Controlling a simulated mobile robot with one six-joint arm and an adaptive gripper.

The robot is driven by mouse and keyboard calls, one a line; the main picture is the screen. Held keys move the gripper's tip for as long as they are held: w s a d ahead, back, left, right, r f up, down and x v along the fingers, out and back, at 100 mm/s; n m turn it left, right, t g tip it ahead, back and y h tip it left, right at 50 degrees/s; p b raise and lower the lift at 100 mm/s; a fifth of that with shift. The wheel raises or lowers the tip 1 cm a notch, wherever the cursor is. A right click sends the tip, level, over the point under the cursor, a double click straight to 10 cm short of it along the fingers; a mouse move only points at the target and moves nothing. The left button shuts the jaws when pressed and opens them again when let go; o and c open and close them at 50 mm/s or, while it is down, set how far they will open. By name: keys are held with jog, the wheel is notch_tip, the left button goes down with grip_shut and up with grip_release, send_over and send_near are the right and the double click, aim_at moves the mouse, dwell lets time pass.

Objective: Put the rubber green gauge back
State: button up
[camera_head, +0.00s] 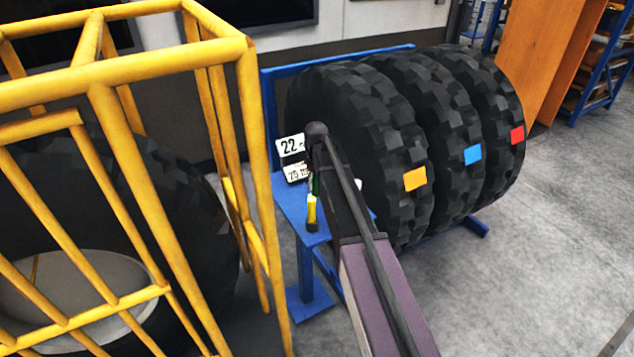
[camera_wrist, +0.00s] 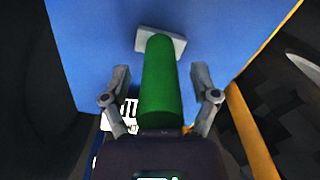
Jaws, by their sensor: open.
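The green gauge (camera_wrist: 160,85) shows in the wrist view as a plain green cylinder, with its far end at a pale grey block (camera_wrist: 143,40) on a blue surface (camera_wrist: 90,45). I cannot tell whether it is seated in the block or only in front of it. My gripper (camera_wrist: 160,74) is open, with one finger on each side of the gauge and a visible gap on both sides. In the head view my arm mostly hides this place; a thin green strip (camera_head: 315,184) shows beside it above the blue stand (camera_head: 291,207), but I cannot tell what it is.
A yellow-and-black handled tool (camera_head: 312,210) is at the stand, beside number cards "22" (camera_head: 291,145) and "25" (camera_head: 297,172). Large black tyres (camera_head: 345,110) with coloured tags stand close on the right. A yellow cage (camera_head: 262,170) stands close on the left. Grey floor (camera_head: 560,240) is clear at right.

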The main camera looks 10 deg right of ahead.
jog(key=shift+r+p, duration=5.8)
jog(key=shift+r, duration=0.15)
jog(key=s+m, duration=0.7)
jog(key=s, duration=2.2)
